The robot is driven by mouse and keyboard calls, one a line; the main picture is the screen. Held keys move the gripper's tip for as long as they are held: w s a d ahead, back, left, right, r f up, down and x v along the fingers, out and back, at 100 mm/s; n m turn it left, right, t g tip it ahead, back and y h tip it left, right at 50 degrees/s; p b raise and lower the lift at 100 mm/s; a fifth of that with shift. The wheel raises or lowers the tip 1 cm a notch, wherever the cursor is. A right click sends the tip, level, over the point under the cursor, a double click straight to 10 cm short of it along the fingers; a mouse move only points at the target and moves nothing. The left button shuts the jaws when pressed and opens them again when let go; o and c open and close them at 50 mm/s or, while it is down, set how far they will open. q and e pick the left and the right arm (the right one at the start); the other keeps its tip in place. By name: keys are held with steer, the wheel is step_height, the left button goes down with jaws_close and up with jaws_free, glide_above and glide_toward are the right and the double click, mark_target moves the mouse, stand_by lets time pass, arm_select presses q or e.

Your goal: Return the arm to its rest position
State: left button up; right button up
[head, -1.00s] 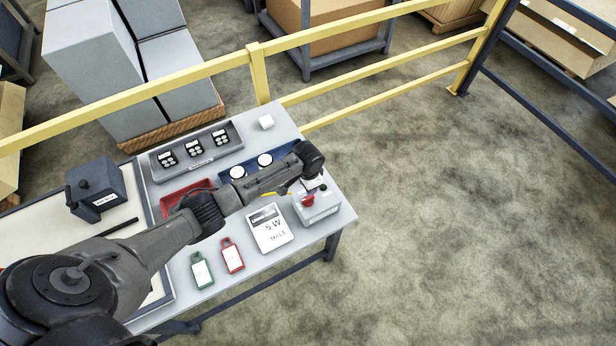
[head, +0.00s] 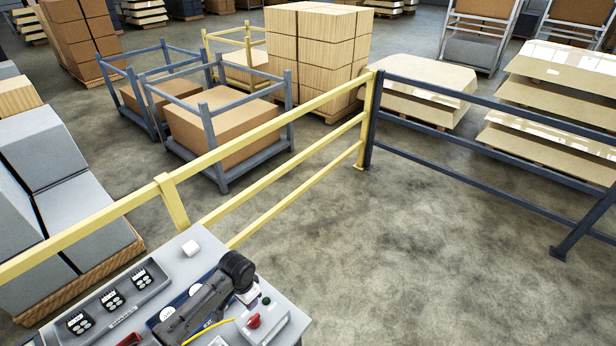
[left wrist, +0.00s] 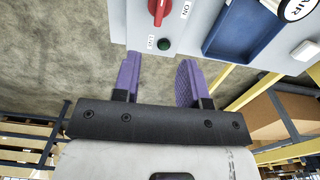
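My left arm reaches over the table from the bottom of the head view. Its dark wrist (head: 238,268) is beside the grey switch box (head: 280,328), which has a red knob (head: 254,321) and a green lamp or button (head: 266,300). In the left wrist view the two purple fingers of my left gripper (left wrist: 160,62) are apart with nothing between them. The red knob (left wrist: 158,8) and green button (left wrist: 163,44) lie beyond the fingertips. The fingers are mostly hidden in the head view. My right gripper is not in view.
A grey tray (head: 84,300) with several black devices and a small white block (head: 190,248) are on the table. A blue tray (left wrist: 240,32) lies near the switch box. A yellow railing (head: 120,208) runs behind the table. The floor (head: 400,260) at right is open.

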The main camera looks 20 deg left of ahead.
arm_select(q)
steer(key=w+d+r+t+y, duration=0.1)
steer(key=w+d+r+t, duration=0.15)
steer(key=r, duration=0.45)
steer(key=w+d+r+t+y, duration=0.1)
steer(key=w+d+r+t, duration=0.15)
steer(key=r, duration=0.45)
steer(key=s+d+r+t+h+p, duration=0.1)
steer(key=s+d+r+t+p, duration=0.25)
steer(key=s+r, duration=0.45)
steer(key=s+d+f+n+g+p, duration=0.1)
steer(key=s+f+g+p, duration=0.1)
steer(key=s, duration=1.1)
steer(key=s+d+f+g+h+p, duration=0.1)
steer(key=s+f+g+p, duration=0.2)
steer(key=s, duration=1.1)
steer(key=shift+s+d+f+n+p, duration=0.25)
steer(key=shift+f+n+p, duration=0.15)
steer(key=shift+p, duration=0.2)
